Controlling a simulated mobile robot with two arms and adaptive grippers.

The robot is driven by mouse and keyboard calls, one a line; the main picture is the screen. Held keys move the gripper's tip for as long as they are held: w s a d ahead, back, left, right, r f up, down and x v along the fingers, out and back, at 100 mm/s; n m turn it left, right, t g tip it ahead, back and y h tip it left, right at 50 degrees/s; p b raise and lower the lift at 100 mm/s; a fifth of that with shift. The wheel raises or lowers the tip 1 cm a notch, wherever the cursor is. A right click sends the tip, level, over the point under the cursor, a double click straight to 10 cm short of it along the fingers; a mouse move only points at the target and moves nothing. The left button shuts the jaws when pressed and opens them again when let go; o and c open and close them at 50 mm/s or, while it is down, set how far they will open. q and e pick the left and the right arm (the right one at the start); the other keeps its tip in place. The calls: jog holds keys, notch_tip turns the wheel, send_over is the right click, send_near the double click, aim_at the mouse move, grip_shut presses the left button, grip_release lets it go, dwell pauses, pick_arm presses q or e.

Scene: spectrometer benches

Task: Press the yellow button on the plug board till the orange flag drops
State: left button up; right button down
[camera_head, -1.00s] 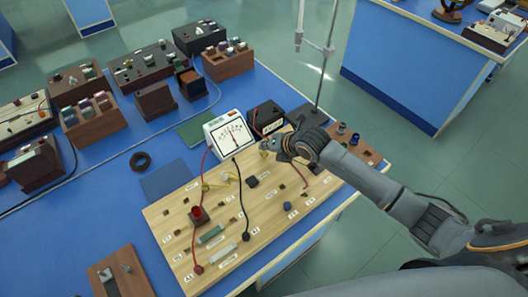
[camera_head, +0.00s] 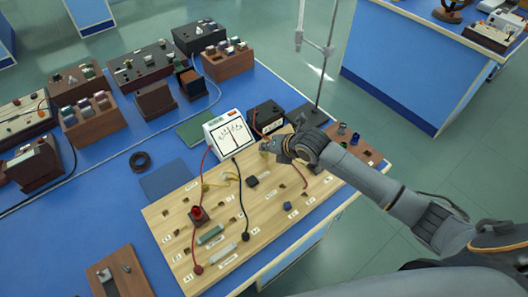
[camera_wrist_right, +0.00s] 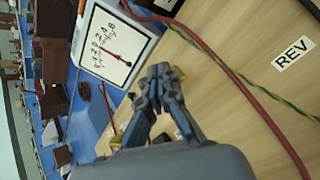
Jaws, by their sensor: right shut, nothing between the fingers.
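The plug board (camera_head: 165,222) is a pale wooden panel on the blue bench, with sockets, labels and leads. My right gripper (camera_head: 267,149) is over its far part, just in front of the meter, shut with nothing between the fingers. My left gripper is out of view.
A white meter (camera_head: 230,137) stands at the board's far edge, with a dark box (camera_head: 266,117) to its right. Red and black leads cross the board. In the wrist view a red lead (camera_wrist_right: 235,80) runs close to my fingers. A metal stand (camera_head: 326,75) rises behind my wrist.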

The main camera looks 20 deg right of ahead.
aim_at(266, 154)
jog(key=shift+f+b, duration=0.3)
jog(key=shift+f, duration=0.2)
dwell(0.7)
jog(key=shift+r+p, duration=0.85)
jog(key=shift+r, duration=0.05)
jog(key=shift+r, duration=0.1)
notch_tip(266, 154, up, 5)
jog(key=p, duration=0.4)
jog(key=shift+p, duration=0.35)
